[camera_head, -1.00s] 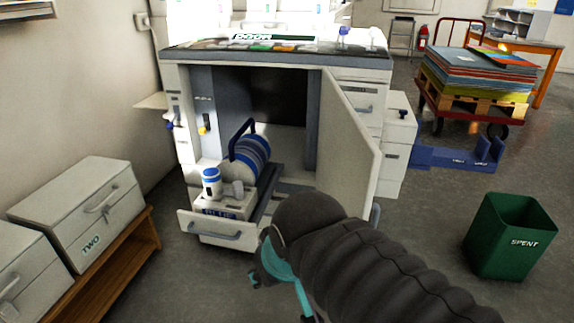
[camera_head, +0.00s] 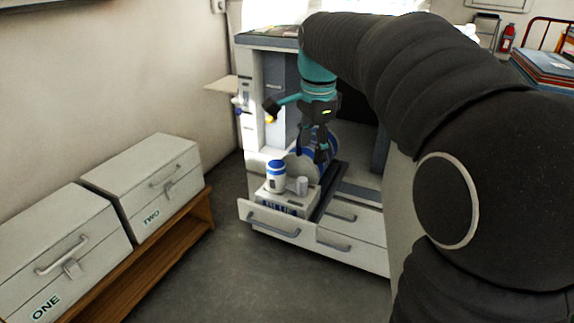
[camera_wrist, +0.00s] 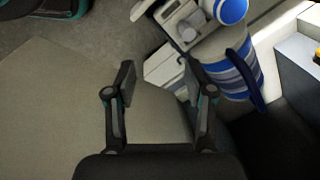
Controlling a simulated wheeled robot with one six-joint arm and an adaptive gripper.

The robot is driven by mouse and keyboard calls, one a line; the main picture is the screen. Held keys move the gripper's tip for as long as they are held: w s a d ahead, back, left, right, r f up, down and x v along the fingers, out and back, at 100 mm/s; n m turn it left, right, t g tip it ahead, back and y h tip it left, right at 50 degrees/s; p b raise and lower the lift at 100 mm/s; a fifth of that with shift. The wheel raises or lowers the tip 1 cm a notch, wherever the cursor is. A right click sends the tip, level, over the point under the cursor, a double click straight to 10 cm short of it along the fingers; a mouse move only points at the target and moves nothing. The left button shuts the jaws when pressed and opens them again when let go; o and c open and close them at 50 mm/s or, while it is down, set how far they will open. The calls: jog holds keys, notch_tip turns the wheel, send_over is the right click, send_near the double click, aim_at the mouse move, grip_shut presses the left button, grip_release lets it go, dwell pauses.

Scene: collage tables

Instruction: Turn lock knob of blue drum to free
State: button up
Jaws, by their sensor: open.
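The blue drum (camera_head: 331,156), a white cylinder with blue bands and a blue handle, lies on a pulled-out tray in the open cabinet; it also shows in the wrist view (camera_wrist: 222,62). In front of it is a white block with a blue label (camera_head: 284,202), carrying a blue-topped white cylinder (camera_head: 275,176) and a small grey-white knob (camera_head: 300,186). The knob also shows in the wrist view (camera_wrist: 188,34). My gripper (camera_head: 322,158) is open and empty, above and in front of the drum, partly hiding it. Its fingers (camera_wrist: 160,95) touch nothing I can make out.
A drawer front with a handle (camera_head: 272,222) sticks out below the drum. White boxes marked ONE (camera_head: 50,262) and TWO (camera_head: 150,190) stand on a wooden bench (camera_head: 190,222) at left. The floor between is clear.

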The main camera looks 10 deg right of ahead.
aim_at(302, 179)
jog(key=w+f+m+g, duration=0.1)
jog(key=w+f+m, duration=0.1)
jog(key=w+m, duration=0.4)
jog(key=shift+n, duration=0.6)
jog(key=f, duration=0.4)
jog(key=w+f+b, duration=0.1)
jog(key=f, duration=0.4)
jog(key=f+b, duration=0.1)
jog(key=f, duration=0.3)
jog(key=shift+w+f, duration=0.2)
grip_shut()
